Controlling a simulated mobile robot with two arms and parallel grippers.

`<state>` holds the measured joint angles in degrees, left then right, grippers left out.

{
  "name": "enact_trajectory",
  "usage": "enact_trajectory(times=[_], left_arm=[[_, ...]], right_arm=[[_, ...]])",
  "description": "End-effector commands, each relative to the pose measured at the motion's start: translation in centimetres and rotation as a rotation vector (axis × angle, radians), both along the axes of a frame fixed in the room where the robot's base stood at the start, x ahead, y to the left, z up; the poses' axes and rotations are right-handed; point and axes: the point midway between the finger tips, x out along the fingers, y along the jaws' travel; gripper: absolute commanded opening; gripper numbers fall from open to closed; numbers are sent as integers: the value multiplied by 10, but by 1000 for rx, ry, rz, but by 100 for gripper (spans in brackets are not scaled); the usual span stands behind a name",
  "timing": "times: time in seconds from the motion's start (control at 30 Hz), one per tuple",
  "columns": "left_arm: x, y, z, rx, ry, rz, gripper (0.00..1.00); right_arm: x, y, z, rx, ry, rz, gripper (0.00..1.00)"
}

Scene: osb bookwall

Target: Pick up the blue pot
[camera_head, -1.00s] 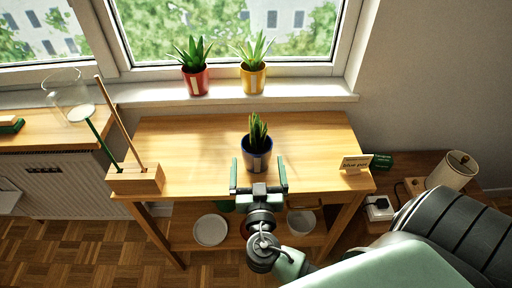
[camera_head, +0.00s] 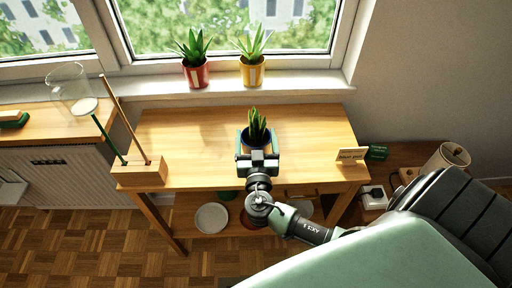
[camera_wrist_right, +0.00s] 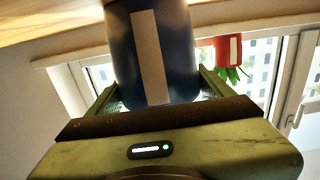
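The blue pot (camera_head: 256,143) with a spiky green plant stands upright over the middle of the wooden table. In the right wrist view, which is upside down, the dark blue pot (camera_wrist_right: 178,50) with a pale label strip fills the space between the fingers; its base is out of frame. My right gripper (camera_head: 257,151) is at the near side of the pot, with a finger along each side. The fingers appear closed against the pot's sides. I cannot see any clear gap under the pot. My left gripper is not in view.
A red pot (camera_head: 196,76) and a yellow pot (camera_head: 252,75) stand on the windowsill behind. A wooden block with rods (camera_head: 140,173) is at the table's left front. A small sign card (camera_head: 351,155) is at the right.

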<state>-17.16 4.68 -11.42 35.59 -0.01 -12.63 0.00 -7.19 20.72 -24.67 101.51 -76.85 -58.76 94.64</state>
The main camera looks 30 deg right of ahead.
Motion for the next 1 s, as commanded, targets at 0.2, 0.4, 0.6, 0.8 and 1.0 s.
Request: enact_trajectory(times=[0.2,0.4,0.6,0.8,1.0], left_arm=[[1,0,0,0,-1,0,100],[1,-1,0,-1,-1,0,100],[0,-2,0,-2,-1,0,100],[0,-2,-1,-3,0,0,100],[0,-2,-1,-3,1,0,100]], right_arm=[[0,0,0,0,0,0,17],[0,0,2,-1,-4,-1,7],[0,0,7,0,-5,-1,7],[0,0,33,2,-8,-1,7],[0,0,91,5,-13,-1,7]])
